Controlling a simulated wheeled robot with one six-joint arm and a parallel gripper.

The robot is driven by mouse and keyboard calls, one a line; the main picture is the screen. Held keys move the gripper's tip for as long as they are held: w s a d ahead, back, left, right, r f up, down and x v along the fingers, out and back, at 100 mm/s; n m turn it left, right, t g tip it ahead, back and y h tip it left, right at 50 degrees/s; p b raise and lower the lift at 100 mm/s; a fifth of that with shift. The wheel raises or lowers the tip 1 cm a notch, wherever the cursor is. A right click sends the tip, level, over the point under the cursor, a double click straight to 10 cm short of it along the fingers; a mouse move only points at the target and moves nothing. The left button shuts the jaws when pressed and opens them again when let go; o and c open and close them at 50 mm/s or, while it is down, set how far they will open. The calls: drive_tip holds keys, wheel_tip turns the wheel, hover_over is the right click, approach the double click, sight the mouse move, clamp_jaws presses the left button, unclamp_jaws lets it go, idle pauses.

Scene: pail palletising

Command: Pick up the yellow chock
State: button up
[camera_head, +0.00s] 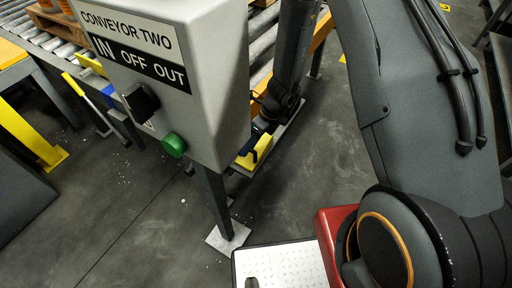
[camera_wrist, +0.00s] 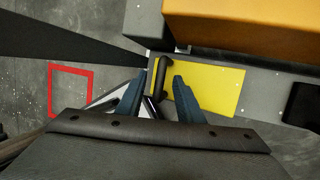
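The yellow chock (camera_wrist: 222,88) lies on a grey surface in the wrist view, just below a thick orange beam. A dark handle (camera_wrist: 160,76) stands at its left end. My gripper (camera_wrist: 157,84) is open, with one blue-grey finger on each side of the handle. Whether either finger touches the handle cannot be told. In the head view the chock (camera_head: 260,151) shows partly behind the grey control box, low by the conveyor. My gripper there (camera_head: 256,131) is mostly hidden by the box's edge and my arm.
The control box (camera_head: 190,75) labelled "CONVEYOR TWO" stands on a post close left of my arm. The orange beam (camera_wrist: 245,25) runs just above the chock. A red square outline (camera_wrist: 51,92) marks the floor at left. Open floor (camera_head: 310,165) lies right of the post.

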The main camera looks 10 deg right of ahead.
drive_tip(key=shift+x, duration=1.05)
clamp_jaws()
idle(0.6)
